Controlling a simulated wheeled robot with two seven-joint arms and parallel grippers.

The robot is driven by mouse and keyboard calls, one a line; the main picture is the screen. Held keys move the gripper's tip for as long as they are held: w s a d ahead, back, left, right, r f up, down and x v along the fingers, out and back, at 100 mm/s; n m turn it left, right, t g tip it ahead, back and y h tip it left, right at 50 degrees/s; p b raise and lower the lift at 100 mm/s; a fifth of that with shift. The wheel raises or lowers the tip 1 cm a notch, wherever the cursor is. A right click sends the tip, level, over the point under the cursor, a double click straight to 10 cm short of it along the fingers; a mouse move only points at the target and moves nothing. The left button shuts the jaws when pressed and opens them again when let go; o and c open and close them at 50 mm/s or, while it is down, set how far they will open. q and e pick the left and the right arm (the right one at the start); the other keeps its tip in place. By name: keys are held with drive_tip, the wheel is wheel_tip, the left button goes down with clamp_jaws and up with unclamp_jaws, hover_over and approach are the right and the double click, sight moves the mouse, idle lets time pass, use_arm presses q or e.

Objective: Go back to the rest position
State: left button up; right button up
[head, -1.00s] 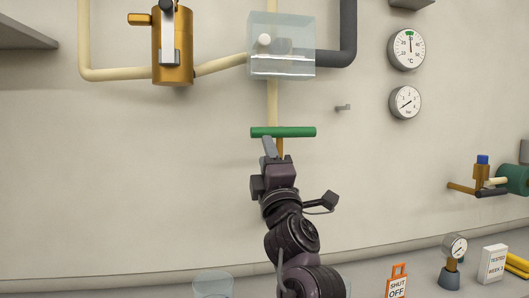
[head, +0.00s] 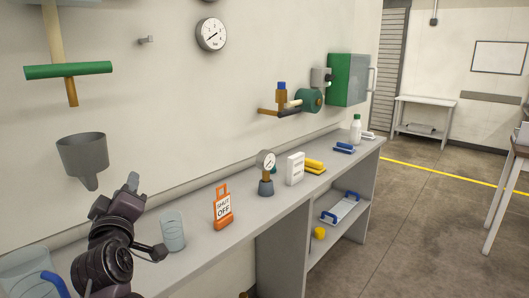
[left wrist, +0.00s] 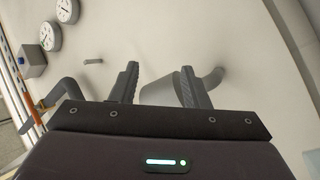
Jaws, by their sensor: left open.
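My left gripper (head: 132,186) is low at the left of the head view, above the bench, below and right of the green T-handle (head: 68,70) and apart from it. In the left wrist view my left gripper (left wrist: 160,85) has its two fingers spread with nothing held between them. A grey funnel (head: 82,154) is on the wall up and left of the gripper. A grey shape like the funnel (left wrist: 158,92) shows behind the fingers in the wrist view. My right gripper is in neither view.
The grey bench (head: 195,238) runs along the wall. On it stand a clear beaker (head: 172,232) close right of my arm, an orange SHUT OFF tag (head: 223,208), a gauge on a stand (head: 266,172) and a white box (head: 295,169). Open floor (head: 420,220) lies to the right.

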use_arm(q)
drive_tip(key=s+d+f+m+g+h, duration=0.2)
drive_tip(key=s+f+m+g, duration=0.1)
drive_tip(key=f, duration=0.5)
drive_tip(key=s+d+f+m+g+h, duration=0.2)
drive_tip(key=s+d+f+m, duration=0.1)
drive_tip(key=f, duration=0.4)
drive_tip(key=s+d+f+m+g+h, duration=0.2)
drive_tip(key=s+f+m+g, duration=0.15)
drive_tip(key=f, duration=0.45)
drive_tip(key=s+d+f+m+g, duration=0.1)
drive_tip(key=s+f+m+g, duration=0.15)
drive_tip(key=s+f, duration=0.45)
drive_tip(key=s+d+f+m+g, duration=0.2)
drive_tip(key=s+f+g, duration=0.25)
drive_tip(key=s, duration=0.55)
drive_tip(key=s+f+g+p, duration=0.1)
drive_tip(key=s+f+p, duration=0.2)
drive_tip(key=f, duration=2.6)
drive_tip(key=s+a+f+p, duration=0.1)
drive_tip(key=s+a+f, duration=0.1)
drive_tip(key=s+f, duration=0.5)
drive_tip(key=s+a+f+m+g+p, duration=0.1)
drive_tip(key=s+f, duration=0.6)
drive_tip(key=s, duration=0.4)
drive_tip(key=shift+s+a, duration=0.3)
drive_tip(key=shift+a, duration=0.05)
